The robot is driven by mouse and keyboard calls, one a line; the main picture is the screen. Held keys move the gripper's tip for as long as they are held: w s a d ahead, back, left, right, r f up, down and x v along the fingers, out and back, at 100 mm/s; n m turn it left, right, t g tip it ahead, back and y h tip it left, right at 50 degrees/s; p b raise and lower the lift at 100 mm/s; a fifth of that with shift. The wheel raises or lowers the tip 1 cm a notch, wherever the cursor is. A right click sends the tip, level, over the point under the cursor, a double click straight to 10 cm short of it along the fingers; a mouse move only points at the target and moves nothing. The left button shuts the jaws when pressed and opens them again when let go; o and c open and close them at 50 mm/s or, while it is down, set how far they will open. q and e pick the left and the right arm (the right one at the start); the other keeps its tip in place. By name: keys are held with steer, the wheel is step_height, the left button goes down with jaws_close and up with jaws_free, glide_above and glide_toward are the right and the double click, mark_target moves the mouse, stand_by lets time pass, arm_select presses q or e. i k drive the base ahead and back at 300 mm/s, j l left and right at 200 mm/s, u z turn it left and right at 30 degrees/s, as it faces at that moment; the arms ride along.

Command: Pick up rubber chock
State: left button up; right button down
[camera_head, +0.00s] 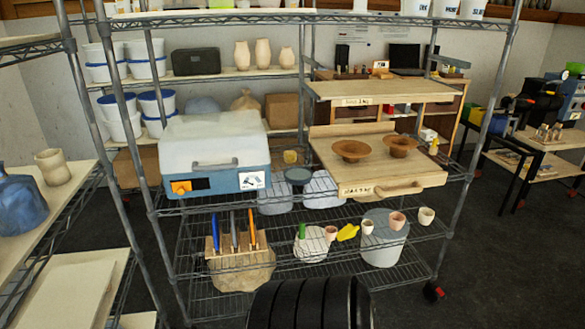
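I cannot make out a rubber chock for certain. A small yellow piece (347,232) lies on the lower wire shelf among small cups, but its shape is too small to identify. A black and red piece (433,291) is at the foot of the rack's front right post and looks like a caster. Neither of my grippers is in view. Black ribbed curved parts fill the bottom middle and hide the floor there.
A wire rack (300,284) stands ahead, holding a blue-and-white kiln-like box (215,152), a wooden board (385,172) with two brown bowls, and a tool block (228,243). A shelf with a blue jug (20,205) is at left. Dark floor (500,270) is clear at right.

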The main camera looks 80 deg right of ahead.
mark_target(347, 232)
steer(key=z, duration=3.05)
